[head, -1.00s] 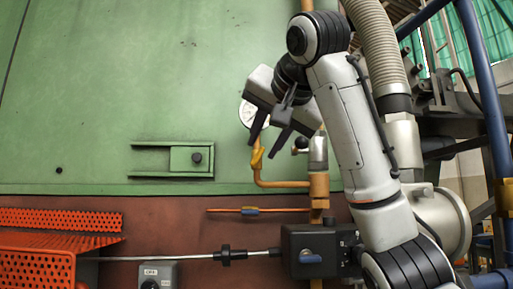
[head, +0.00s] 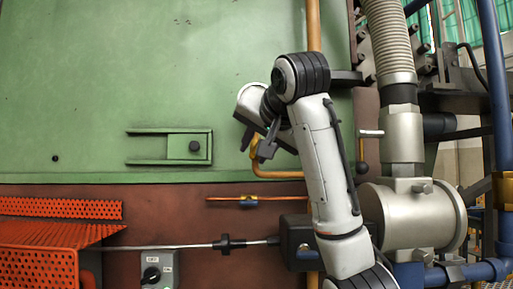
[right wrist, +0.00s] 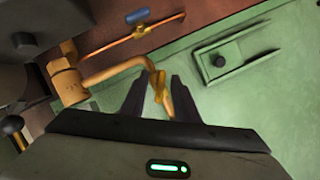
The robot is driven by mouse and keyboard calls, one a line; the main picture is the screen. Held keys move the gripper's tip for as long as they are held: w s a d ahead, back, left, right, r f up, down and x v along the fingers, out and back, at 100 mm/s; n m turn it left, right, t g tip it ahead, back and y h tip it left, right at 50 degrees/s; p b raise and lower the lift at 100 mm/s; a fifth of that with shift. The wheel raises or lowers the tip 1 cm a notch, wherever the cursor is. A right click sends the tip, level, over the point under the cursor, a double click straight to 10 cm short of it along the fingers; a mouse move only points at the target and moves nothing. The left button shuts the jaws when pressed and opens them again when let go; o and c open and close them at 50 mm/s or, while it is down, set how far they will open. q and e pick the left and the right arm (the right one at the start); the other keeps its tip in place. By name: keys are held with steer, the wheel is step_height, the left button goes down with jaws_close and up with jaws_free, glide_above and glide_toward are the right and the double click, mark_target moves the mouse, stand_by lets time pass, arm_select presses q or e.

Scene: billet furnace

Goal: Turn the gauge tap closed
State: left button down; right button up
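The gauge tap (right wrist: 158,86) is a small yellow lever on an orange-brown pipe (right wrist: 118,71), seen in the right wrist view. My right gripper (right wrist: 159,84) is open, with one dark finger on each side of the yellow lever. I cannot tell whether either finger touches it. In the head view, my right gripper (head: 246,142) is in front of the green panel, above the bend of the pipe (head: 280,174). There the wrist and fingers hide the tap and the gauge. My left gripper is not in view.
A second tap with a blue handle (head: 249,202) sits on a thin horizontal pipe below. A green bracket (head: 168,147) projects from the panel (head: 120,70) to the left. A grey switch box (head: 158,269) and orange perforated guards (head: 60,208) stand lower left.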

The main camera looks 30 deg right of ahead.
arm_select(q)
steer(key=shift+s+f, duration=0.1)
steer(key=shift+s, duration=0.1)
arm_select(e)
jaws_close()
